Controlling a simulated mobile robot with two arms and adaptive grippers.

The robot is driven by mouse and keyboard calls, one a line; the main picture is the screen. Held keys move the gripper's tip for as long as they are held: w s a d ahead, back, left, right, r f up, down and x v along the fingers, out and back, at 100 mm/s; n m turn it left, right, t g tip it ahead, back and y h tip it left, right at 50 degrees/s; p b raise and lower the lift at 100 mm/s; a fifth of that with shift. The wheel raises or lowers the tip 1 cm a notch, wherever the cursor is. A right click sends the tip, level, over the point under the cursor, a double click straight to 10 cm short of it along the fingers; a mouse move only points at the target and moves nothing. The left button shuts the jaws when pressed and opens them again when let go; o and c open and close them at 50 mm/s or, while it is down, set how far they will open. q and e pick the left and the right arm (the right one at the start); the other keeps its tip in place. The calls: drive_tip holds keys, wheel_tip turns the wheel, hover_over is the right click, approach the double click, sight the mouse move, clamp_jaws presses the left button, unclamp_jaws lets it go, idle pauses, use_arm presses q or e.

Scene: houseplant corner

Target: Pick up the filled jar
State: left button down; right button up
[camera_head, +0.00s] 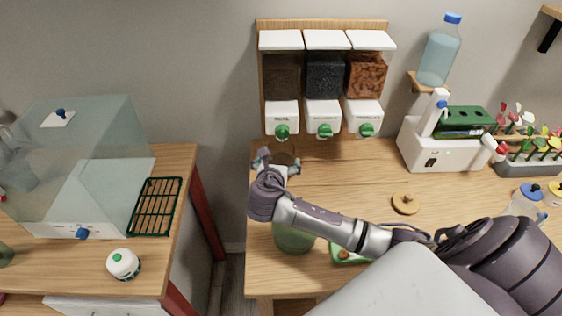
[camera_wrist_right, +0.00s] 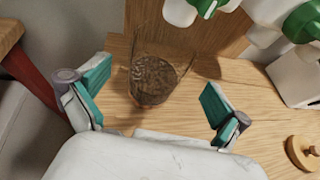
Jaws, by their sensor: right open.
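The filled jar (camera_wrist_right: 152,82) is clear glass with dark brown, coarse contents. It stands on the wooden table under the leftmost dispenser. In the head view the jar (camera_head: 284,153) is faint and partly hidden by my right gripper (camera_head: 277,164). In the wrist view my right gripper (camera_wrist_right: 157,84) is open, with one teal-padded finger on each side of the picture and the jar ahead between them. The fingers look apart from the glass. My left gripper is not in view.
Three wall dispensers (camera_head: 324,80) with green knobs hang above the jar. A wooden lid (camera_head: 405,204) lies to the right. A green container (camera_head: 293,237) is under my right arm. A white caddy (camera_head: 440,150) stands further right. A gap separates the left counter (camera_head: 178,160).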

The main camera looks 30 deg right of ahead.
sight(283, 148)
drive_tip(key=shift+w+d+f, duration=0.2)
drive_tip(key=shift+w+d, duration=0.2)
drive_tip(key=shift+w+d+f, duration=0.1)
drive_tip(key=shift+w+d, duration=0.05)
drive_tip(key=p+x, duration=0.1)
drive_tip(key=x, duration=0.3)
drive_tip(key=shift+w+d+f, duration=0.3)
drive_tip(key=shift+s, duration=0.1)
drive_tip(key=shift+c, duration=1)
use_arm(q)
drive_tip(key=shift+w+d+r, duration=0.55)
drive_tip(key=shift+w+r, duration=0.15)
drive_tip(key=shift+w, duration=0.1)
use_arm(e)
drive_tip(key=shift+r, duration=0.1)
drive_tip(key=c, duration=1.1)
